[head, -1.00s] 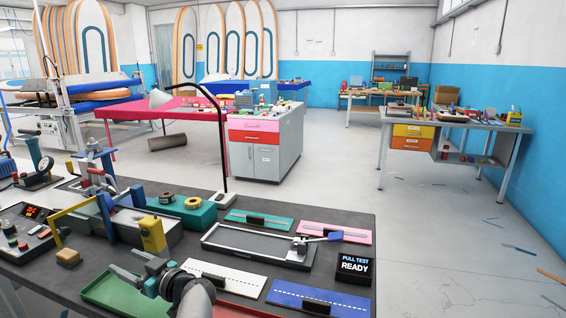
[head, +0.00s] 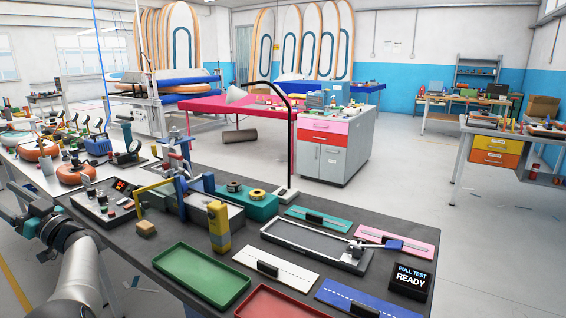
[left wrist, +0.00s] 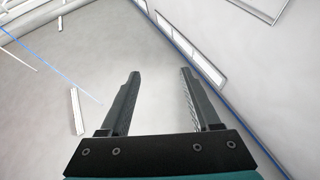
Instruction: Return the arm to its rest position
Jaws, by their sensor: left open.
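My left arm (head: 78,275) comes in at the lower left of the head view, beside the near end of the dark bench (head: 140,262) and clear of it. Its wrist points up and away to the left, and the fingers are hard to make out there. In the left wrist view my left gripper (left wrist: 160,76) is open, with two dark fingers spread apart and nothing between them. My right gripper is not in view.
The bench bears a green tray (head: 203,276), a red tray (head: 283,303), a yellow block (head: 219,228), a clamp fixture (head: 318,246) and a "PULL TEST READY" display (head: 411,281). A white table (head: 45,178) with orange rings stands behind the arm. Grey floor lies left of the bench.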

